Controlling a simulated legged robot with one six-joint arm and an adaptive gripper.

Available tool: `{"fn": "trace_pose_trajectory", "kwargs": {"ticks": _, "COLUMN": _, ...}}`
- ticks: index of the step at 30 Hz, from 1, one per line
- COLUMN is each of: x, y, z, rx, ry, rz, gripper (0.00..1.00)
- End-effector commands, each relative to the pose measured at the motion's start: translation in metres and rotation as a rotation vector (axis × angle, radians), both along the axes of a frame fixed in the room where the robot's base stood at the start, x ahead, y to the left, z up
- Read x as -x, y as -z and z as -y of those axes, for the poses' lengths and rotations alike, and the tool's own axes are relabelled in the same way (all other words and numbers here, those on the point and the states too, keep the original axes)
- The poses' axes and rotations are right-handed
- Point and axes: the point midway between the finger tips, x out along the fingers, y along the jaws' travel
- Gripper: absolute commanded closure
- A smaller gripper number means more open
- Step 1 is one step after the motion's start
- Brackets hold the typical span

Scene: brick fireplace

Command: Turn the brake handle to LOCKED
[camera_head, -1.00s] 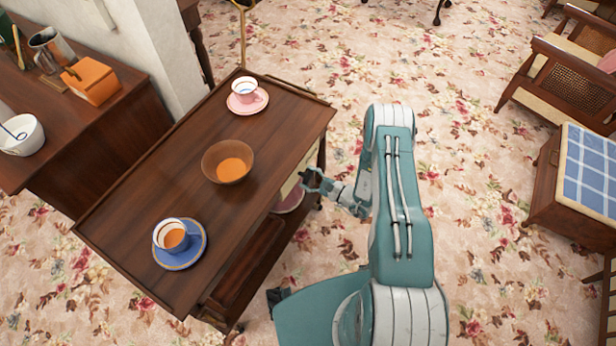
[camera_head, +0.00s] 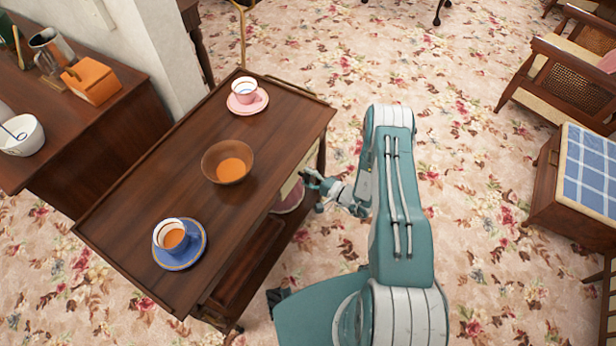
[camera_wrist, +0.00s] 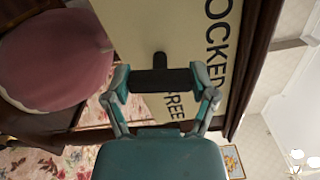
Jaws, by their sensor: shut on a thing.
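The brake handle (camera_wrist: 160,79) is a black bar with a short stub, set on a cream plate (camera_wrist: 125,20) on the side of the trolley. The plate carries black lettering, partly cut off or covered: "OCKED" (camera_wrist: 218,45) and "REE" (camera_wrist: 173,107). In the wrist view my gripper (camera_wrist: 162,77) has one finger at each end of the bar and is shut on it. The handle's bar lies across the picture, with the stub towards the upper edge. In the head view my gripper (camera_head: 312,181) is at the trolley's right side, where the handle is too small to make out.
The wooden trolley (camera_head: 140,190) bears a pink cup and saucer (camera_head: 247,98), a brown bowl (camera_head: 228,162) and a blue cup and saucer (camera_head: 178,243). A round pink thing (camera_wrist: 55,60) sits beside the plate. Carpet right of my arm is clear up to the chair (camera_head: 565,80).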

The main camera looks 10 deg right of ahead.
Motion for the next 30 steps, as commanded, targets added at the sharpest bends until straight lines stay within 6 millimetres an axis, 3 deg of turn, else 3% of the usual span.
{"fn": "trace_pose_trajectory", "kwargs": {"ticks": 23, "x": 0.0029, "y": 0.0041, "z": -0.0023, "rx": 0.072, "ry": -0.005, "rz": 0.056, "gripper": 0.74}}
{"fn": "trace_pose_trajectory", "kwargs": {"ticks": 24, "x": 0.0030, "y": 0.0042, "z": -0.0024, "rx": 0.072, "ry": -0.005, "rz": 0.056, "gripper": 0.08}}
{"fn": "trace_pose_trajectory", "kwargs": {"ticks": 25, "x": 0.0030, "y": 0.0041, "z": -0.0024, "rx": 0.072, "ry": -0.005, "rz": 0.056, "gripper": 0.00}}
{"fn": "trace_pose_trajectory", "kwargs": {"ticks": 30, "x": 0.0021, "y": 0.0027, "z": -0.0014, "rx": 0.070, "ry": -0.003, "rz": 0.060, "gripper": 0.00}}
